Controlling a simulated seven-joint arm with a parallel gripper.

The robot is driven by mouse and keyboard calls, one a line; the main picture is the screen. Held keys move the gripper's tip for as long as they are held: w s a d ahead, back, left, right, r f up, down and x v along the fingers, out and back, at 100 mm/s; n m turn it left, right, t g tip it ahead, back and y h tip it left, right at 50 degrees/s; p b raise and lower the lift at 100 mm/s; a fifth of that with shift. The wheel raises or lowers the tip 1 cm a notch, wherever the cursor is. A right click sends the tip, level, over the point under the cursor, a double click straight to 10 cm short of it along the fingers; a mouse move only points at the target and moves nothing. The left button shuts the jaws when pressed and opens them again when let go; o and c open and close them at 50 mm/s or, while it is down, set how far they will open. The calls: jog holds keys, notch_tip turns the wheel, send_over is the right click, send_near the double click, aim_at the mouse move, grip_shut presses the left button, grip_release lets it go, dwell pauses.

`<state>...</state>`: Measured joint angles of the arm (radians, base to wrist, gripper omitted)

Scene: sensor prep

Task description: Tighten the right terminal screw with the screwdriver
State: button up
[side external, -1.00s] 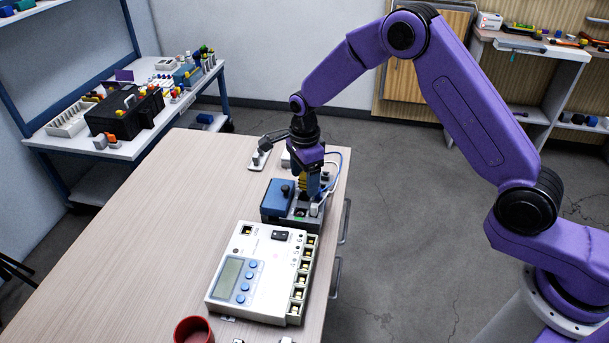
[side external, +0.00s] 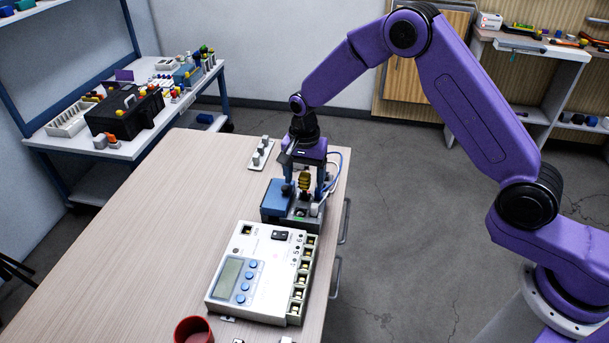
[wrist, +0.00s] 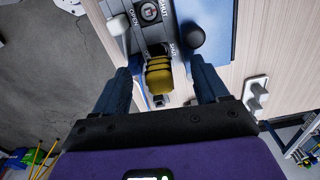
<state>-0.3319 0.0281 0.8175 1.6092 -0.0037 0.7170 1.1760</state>
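The screwdriver appears to be the yellow-and-black ribbed handle (wrist: 158,80), standing at the grey unit; it also shows in the side external view (side external: 305,181). My gripper (wrist: 163,82) is above the unit, pointing down, with one blue finger on each side of the handle. In the wrist view there are gaps between the handle and both fingers, so my gripper is open. It also shows in the side external view (side external: 305,187). The grey unit (side external: 290,222) has a blue box on its left. I cannot pick out the right terminal screw; the screwdriver's tip is hidden.
A white meter (side external: 258,295) with a terminal row stands just in front on the table (side external: 160,230). A red cup (side external: 193,329) is at the front. A small white plate with grey knobs (side external: 262,153) lies behind. Cables loop right of the unit. The table's left side is clear.

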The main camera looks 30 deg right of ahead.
grip_shut()
jog(key=m, duration=1.3)
jog(key=shift+m, duration=0.3)
jog(key=m, duration=0.4)
jog(key=shift+m, duration=0.4)
jog(key=shift+r, duration=3)
